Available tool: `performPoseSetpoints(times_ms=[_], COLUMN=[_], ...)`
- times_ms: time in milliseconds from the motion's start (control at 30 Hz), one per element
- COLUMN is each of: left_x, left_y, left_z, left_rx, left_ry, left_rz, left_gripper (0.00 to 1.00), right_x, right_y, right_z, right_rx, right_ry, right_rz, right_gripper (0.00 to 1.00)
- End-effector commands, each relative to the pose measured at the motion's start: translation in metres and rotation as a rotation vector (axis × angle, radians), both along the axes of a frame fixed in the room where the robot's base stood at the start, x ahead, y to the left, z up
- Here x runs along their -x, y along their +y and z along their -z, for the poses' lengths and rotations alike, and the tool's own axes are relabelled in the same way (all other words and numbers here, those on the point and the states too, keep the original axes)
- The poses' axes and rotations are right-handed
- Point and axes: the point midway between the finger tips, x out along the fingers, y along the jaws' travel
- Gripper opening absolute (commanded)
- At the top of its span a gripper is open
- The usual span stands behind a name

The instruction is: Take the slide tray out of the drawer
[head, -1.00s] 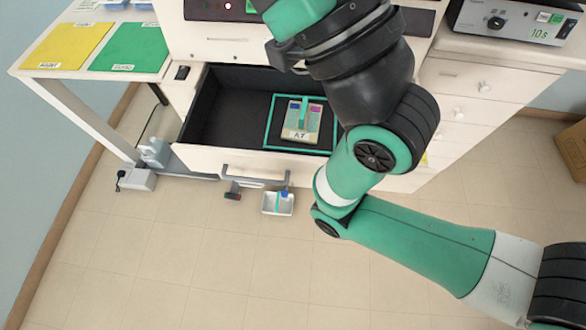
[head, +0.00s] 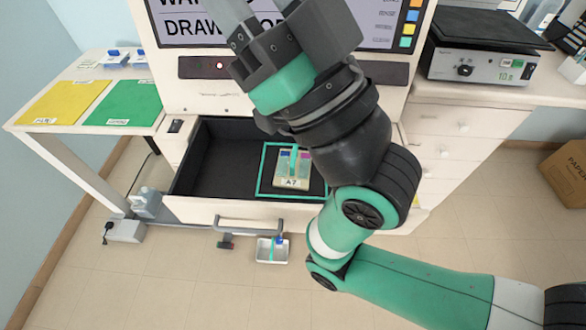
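The slide tray (head: 292,168) is a small pale tray labelled "A7", with coloured patches and a green strip handle on top. It lies inside the green outlined square on the floor of the open black-lined drawer (head: 222,165), right of the drawer's middle. My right arm comes in from the right and crosses the drawer's right end. My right gripper (head: 262,14) is high in front of the screen, well away from the tray, pointing up. Its two grey fingers stand apart, with nothing visible between them; their tips are cut off by the top edge. My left gripper is not in view.
A side table at left carries a yellow mat (head: 62,103) and a green mat (head: 126,103). The drawer handle (head: 248,221) sticks out in front, above a small white bin (head: 272,250). A grey hotplate device (head: 480,67) stands on the right counter.

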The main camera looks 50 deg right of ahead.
Motion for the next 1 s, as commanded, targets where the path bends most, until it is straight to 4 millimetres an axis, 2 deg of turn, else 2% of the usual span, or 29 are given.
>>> performPoseSetpoints(times_ms=[333,633,1000], left_x=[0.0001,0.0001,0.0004], left_y=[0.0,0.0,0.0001], left_z=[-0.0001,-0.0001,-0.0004], left_rx=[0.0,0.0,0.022], left_ry=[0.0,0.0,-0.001], left_rz=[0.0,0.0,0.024], left_gripper=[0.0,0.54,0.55], right_x=[0.0,0.0,0.0001], right_y=[0.0,0.0,0.0], right_z=[0.0,0.0,-0.0001], right_rx=[0.0,0.0,0.0], right_ry=[0.0,0.0,0.0], right_rz=[0.0,0.0,0.0], right_gripper=[0.47,0.47,0.47])
